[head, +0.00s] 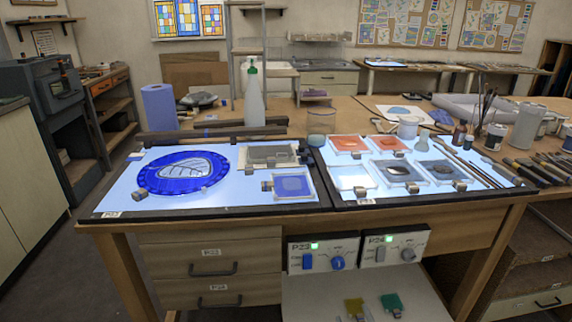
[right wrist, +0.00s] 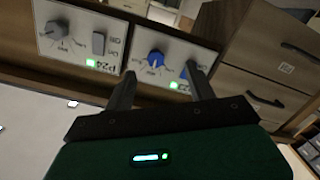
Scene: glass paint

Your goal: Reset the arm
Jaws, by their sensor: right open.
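My right gripper (right wrist: 160,73) shows in the right wrist view. Its two dark fingers are apart with nothing between them, and its body is dark green. Beyond the fingertips is the P23 control box (head: 323,252), with a blue knob (right wrist: 156,59) and a blue switch. The P24 control box (head: 396,246), with a grey knob (right wrist: 57,28) and a grey switch, is beside it. Both boxes have a lit green lamp. Contact between fingers and box cannot be told. I cannot make out either arm in the head view, and my left gripper does not show.
The wooden workbench (head: 180,226) carries two lit panels with a blue round glass piece (head: 185,174), paint trays and brushes. A green-capped bottle (head: 254,98) and a blue roll (head: 159,107) stand behind. Drawers (head: 211,269) and a white shelf (head: 330,292) lie below.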

